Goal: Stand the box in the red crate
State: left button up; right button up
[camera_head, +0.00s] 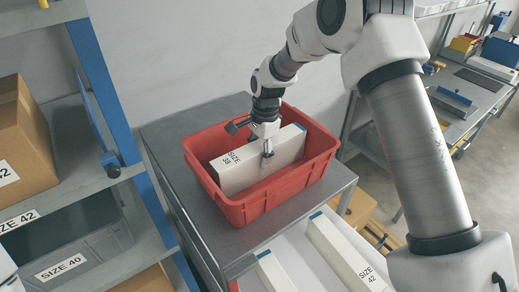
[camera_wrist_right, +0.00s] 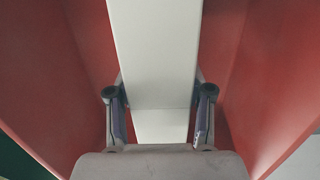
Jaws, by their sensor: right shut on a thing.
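The white box (camera_head: 262,164) labelled "SIZE 38" stands on its narrow edge inside the red crate (camera_head: 258,207), lengthwise, with its upper part around the rim's height. My right gripper (camera_head: 267,155) is over the crate and shut on the box. In the right wrist view the box (camera_wrist_right: 154,60) lies between the two fingers of my right gripper (camera_wrist_right: 159,125), with red crate walls (camera_wrist_right: 262,85) on both sides. The underside of the box is hidden, so I cannot tell whether it touches the crate floor. My left gripper is not in view.
The crate stands on a grey table (camera_head: 180,128). Two more white boxes, one marked "SIZE 42" (camera_head: 345,255), lie in front of it. A shelf with a cardboard box (camera_head: 22,140) and a grey bin (camera_head: 75,245) is at left. A workbench (camera_head: 465,95) is at right.

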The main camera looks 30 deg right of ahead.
jog(key=shift+s+a+r, duration=0.1)
jog(key=shift+s, duration=0.1)
jog(key=o, duration=1.1)
jog(key=shift+f, duration=0.2)
jog(key=shift+o, duration=0.7)
jog(key=shift+w, duration=0.15)
